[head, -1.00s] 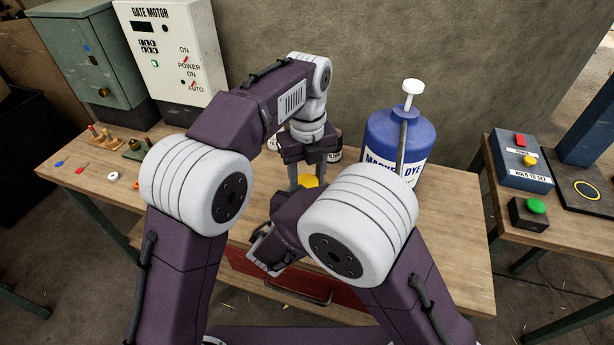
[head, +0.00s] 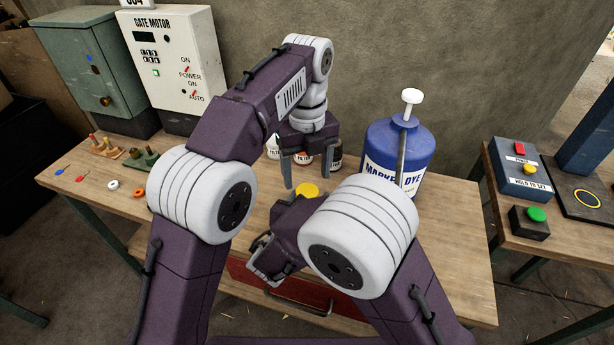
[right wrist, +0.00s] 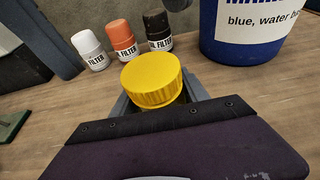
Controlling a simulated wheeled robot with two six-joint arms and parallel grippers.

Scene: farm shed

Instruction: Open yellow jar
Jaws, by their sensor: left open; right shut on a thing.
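The yellow jar shows mainly as its round ridged yellow lid (right wrist: 152,80) in the right wrist view; the lid also shows in the head view (head: 307,190). Its body is mostly hidden by my right gripper. My right gripper (right wrist: 158,98) is shut on the jar, with a finger on each side below the lid. In the head view that gripper is mostly hidden behind my right arm. My left gripper (head: 309,172) is open and empty above the lid, fingers pointing down and apart from it. I cannot tell whether the lid is loose.
A large blue marker dye container (head: 400,150) with a white pump stands right of the jar. Several small filter bottles, including an orange one (right wrist: 122,39), stand behind it. A gate motor box (head: 175,65) is at back left.

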